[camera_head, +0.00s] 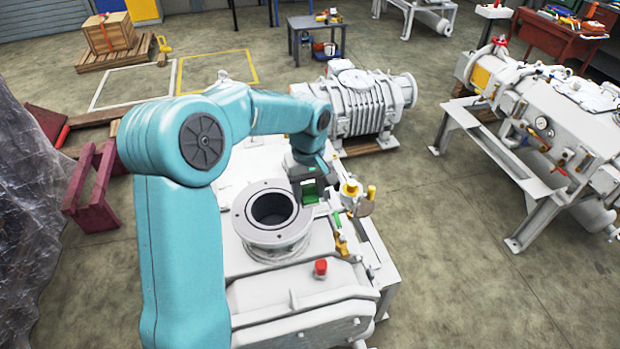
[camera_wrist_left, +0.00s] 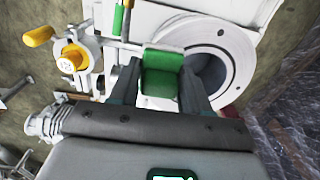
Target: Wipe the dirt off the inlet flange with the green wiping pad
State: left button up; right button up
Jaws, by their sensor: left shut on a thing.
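The inlet flange (camera_head: 249,234) is a pale ring around a dark round opening on top of the white machine. It also shows in the left wrist view (camera_wrist_left: 237,52), with small dark spots that may be bolt holes; I cannot make out dirt clearly. My left gripper (camera_head: 309,193) is at the flange's right side in the head view. It is shut on the green wiping pad (camera_wrist_left: 162,70), which sits between its fingers and overlaps the flange's edge in the wrist view. I cannot tell whether the pad touches the flange. My right gripper is not in view.
A yellow-topped valve fitting (camera_head: 351,189) stands just right of the gripper. A red-capped fitting (camera_head: 320,268) is in front of the flange. A green upright piece (camera_wrist_left: 118,20) is near the pad. A ribbed pump (camera_head: 352,105) stands behind. Open floor lies to the right.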

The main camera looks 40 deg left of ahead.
pick_arm(q)
jog(key=shift+r, duration=0.75)
jog(key=shift+d+r, duration=0.15)
jog(key=shift+r, duration=0.1)
jog(key=shift+f, duration=0.1)
